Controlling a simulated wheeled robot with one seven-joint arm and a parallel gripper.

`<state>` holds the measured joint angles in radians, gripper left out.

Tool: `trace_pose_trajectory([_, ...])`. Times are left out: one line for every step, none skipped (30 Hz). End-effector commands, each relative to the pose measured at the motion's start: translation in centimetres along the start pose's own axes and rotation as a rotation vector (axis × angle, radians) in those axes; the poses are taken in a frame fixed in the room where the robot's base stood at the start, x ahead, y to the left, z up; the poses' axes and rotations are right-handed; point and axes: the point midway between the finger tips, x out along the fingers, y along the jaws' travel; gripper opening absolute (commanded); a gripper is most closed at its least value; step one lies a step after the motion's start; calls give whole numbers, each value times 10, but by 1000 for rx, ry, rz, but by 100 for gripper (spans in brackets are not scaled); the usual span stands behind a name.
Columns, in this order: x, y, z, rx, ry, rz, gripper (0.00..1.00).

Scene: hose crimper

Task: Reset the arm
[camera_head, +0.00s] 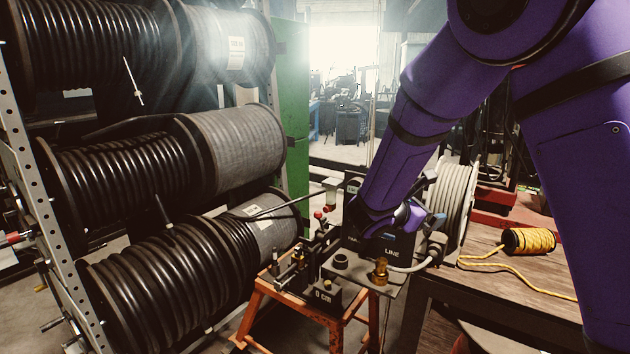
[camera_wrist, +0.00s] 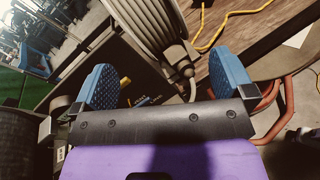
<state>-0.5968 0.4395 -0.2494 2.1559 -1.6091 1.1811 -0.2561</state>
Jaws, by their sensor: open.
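My gripper shows in the wrist view (camera_wrist: 163,88), with its two blue textured fingers spread wide apart and nothing between them. In the head view my purple arm comes down from the upper right and ends beside the hose crimper (camera_head: 385,246), a dark machine with "LINE" lettering. The gripper's fingers are mostly hidden there behind the arm's end.
A rack at left holds several large reels of black hose (camera_head: 170,285). A wooden bench (camera_head: 520,262) at right carries a yellow rope spool (camera_head: 529,241). A pale hose reel (camera_head: 455,200) stands behind the crimper, and it also shows in the wrist view (camera_wrist: 150,25).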

Motion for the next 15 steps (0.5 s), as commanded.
trace_pose_trajectory([3,-15,18,70,25,-59,100])
trace_pose_trajectory([3,-23,27,109,41,-92,100])
trace_pose_trajectory([3,-35,37,160,63,-138,100])
trace_pose_trajectory([3,-43,44,199,79,-170,100])
trace_pose_trajectory([2,-52,52,238,94,-203,100])
trace_pose_trajectory([1,-63,61,291,114,-245,100])
trace_pose_trajectory([0,-72,67,330,130,-277,100])
trace_pose_trajectory([-2,-80,73,369,146,-308,100])
trace_pose_trajectory([-4,-90,81,422,167,-348,100])
trace_pose_trajectory([-7,-98,86,462,182,-378,100])
trace_pose_trajectory([-9,-107,92,502,197,-407,100])
trace_pose_trajectory([-13,-117,99,557,218,-446,100])
trace_pose_trajectory([-16,-124,104,597,234,-474,100])
trace_pose_trajectory([-20,-132,108,637,250,-502,100])
trace_pose_trajectory([-25,-142,114,690,270,-537,100])
